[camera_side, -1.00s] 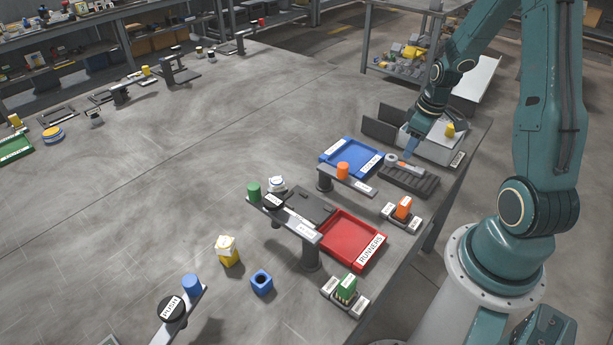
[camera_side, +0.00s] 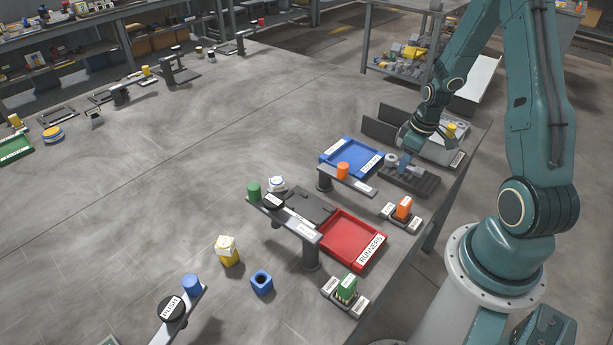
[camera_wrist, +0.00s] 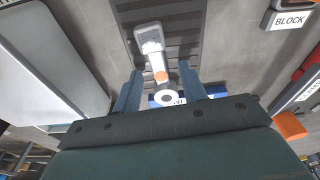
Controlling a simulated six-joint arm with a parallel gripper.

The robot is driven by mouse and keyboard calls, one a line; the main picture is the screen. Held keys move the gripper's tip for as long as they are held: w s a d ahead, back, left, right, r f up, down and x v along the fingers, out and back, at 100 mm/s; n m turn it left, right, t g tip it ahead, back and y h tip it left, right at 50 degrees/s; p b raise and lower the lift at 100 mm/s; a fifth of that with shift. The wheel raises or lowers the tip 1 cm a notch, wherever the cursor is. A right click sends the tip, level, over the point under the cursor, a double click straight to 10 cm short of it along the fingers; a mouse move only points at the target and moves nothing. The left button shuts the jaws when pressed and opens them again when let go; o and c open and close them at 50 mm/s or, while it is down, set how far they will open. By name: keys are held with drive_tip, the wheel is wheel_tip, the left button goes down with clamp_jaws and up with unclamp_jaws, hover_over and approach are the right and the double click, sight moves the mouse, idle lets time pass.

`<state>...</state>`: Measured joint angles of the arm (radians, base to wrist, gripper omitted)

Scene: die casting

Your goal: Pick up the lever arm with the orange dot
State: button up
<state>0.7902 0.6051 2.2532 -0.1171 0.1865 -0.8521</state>
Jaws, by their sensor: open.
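The lever arm (camera_wrist: 152,48) is a pale grey bar with a ring at its near end and an orange dot (camera_wrist: 161,77) between. It lies over the dark ribbed rack (camera_wrist: 177,22) in the wrist view. My gripper (camera_wrist: 161,72) is open, with one blue finger on each side of the lever arm near the dot. In the side view my gripper (camera_side: 405,164) is low at the back of the rack (camera_side: 423,184) and hides most of the lever arm; the grey ring end (camera_side: 391,159) shows to its left. I cannot tell whether the fingers touch it.
A bracket with an orange cylinder (camera_side: 343,170) and a block holder with an orange block (camera_side: 403,207) are in front. A red tray (camera_side: 322,240) is nearer.

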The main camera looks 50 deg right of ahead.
drive_tip(key=shift+f, duration=0.15)
idle(0.4)
clamp_jaws()
drive_tip(key=shift+r, duration=0.25)
wheel_tip(320, 180, up, 20)
drive_tip(key=shift+f, duration=0.2)
idle(0.7)
drive_tip(key=shift+w+a, duration=0.1)
idle(0.4)
